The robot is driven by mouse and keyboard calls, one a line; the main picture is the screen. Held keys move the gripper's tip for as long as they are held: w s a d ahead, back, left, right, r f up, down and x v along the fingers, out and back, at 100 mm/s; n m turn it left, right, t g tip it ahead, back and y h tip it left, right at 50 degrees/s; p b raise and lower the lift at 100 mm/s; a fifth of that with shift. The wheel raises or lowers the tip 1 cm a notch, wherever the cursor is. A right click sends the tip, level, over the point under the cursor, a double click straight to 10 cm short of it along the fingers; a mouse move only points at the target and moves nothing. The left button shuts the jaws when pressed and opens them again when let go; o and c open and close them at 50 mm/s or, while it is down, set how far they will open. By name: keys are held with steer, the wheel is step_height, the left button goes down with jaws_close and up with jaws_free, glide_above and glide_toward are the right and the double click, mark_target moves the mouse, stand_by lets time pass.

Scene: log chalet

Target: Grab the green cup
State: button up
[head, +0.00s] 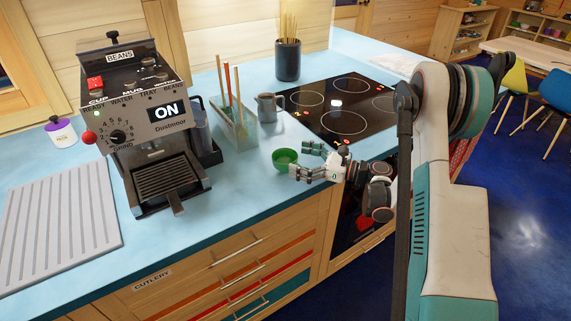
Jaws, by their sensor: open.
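The green cup (285,160) stands on the light blue counter (240,185), near its front edge and left of the cooktop. My gripper (298,161) is low over the counter at the cup's right side. Its fingers are open and point left toward the cup. One finger is toward the back and one toward the front, close to the cup's right side. I cannot tell whether either finger touches the cup.
A coffee machine (145,120) stands to the left. Behind the cup are a glass holder with sticks (233,125) and a grey pitcher (268,107). A black cooktop (345,105) lies to the right, and a dark utensil pot (288,62) stands at the back.

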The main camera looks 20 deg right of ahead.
mark_target(295, 159)
steer(key=b+x, duration=0.1)
steer(key=x, duration=0.3)
steer(key=shift+s+a+f, duration=0.1)
steer(key=shift+s+f, duration=0.05)
steer(key=shift+s, duration=0.1)
steer(key=shift+w+a, duration=0.3)
steer(key=shift+c, duration=0.6)
steer(key=c, duration=1.2)
steer(key=shift+o, duration=0.2)
